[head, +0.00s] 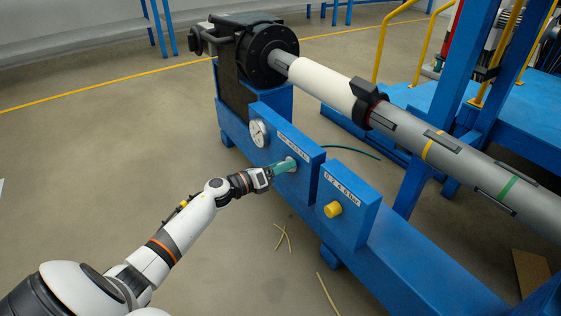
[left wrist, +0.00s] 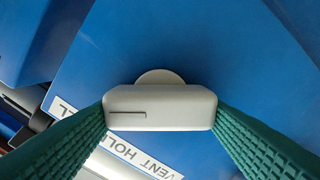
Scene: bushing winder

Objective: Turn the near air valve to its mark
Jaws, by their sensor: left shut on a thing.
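The air valve's light grey handle (left wrist: 160,106) sits between the two green fingers of my left gripper (head: 286,167) in the left wrist view. A short dark line runs along the handle's left part, and a pale round base shows behind it. In the head view the valve (head: 291,162) is mostly covered by the fingers, on the front of a blue box (head: 309,188). My left gripper is shut on the handle. A white label (left wrist: 135,155) reading "VENT HOL…" is partly hidden by the fingers. My right gripper is not in view.
A round gauge (head: 259,133) is on the same box, to the left. A yellow knob (head: 333,210) sits on a second blue box marked "0 2 4 6 bar". A long grey shaft (head: 425,134) runs above. Thin strips lie on the open floor (head: 283,236).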

